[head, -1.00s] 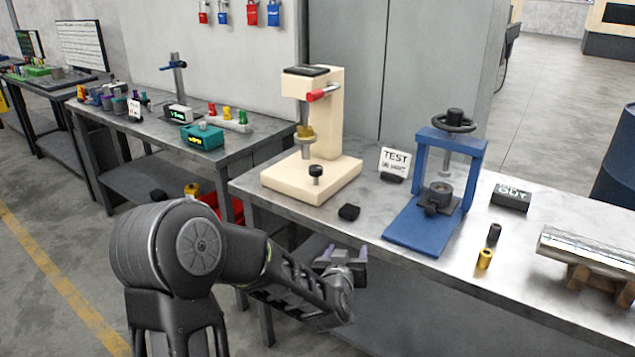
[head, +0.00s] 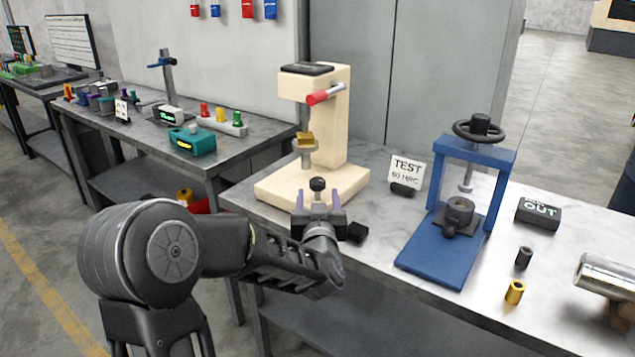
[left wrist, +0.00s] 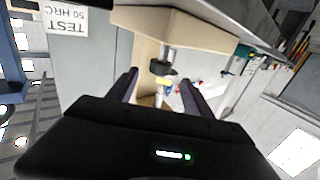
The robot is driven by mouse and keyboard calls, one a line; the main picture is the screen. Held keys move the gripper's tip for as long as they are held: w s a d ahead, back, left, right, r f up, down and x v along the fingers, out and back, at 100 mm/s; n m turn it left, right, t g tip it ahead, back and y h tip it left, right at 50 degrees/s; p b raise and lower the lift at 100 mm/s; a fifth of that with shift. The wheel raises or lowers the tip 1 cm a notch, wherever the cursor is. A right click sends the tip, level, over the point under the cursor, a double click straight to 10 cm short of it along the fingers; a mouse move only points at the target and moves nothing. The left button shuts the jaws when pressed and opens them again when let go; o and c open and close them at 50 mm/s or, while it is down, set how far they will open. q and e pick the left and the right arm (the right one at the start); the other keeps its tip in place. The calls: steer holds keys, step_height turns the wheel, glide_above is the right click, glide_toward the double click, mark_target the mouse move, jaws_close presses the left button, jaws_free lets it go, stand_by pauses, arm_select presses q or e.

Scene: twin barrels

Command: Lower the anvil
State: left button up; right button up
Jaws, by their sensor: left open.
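The cream hardness tester (head: 341,120) stands on the bench. Its round grey anvil (head: 304,147) carries a small yellow block (head: 306,138), below the red-tipped side lever (head: 325,94). A black knob (head: 317,184) stands on the tester's base. My left gripper (head: 318,197) is open and empty at the base's front edge, its purple-grey fingers spread either side of the knob in this view. In the upside-down left wrist view, the black knob (left wrist: 162,69) shows between the open fingers; I cannot tell whether they touch it.
A small black block (head: 357,232) lies right of my gripper. A TEST sign (head: 406,173), a blue press (head: 430,255), black and yellow cylinders and an OUT box (head: 538,213) stand to the right. A second bench (head: 85,130) stands left.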

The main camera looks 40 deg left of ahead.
mark_target(317, 187)
arm_select(q)
steer(key=x, duration=0.7)
steer(key=shift+w+a+p, duration=0.1)
steer(key=shift+p, duration=0.2)
jaws_close()
stand_by(0.4)
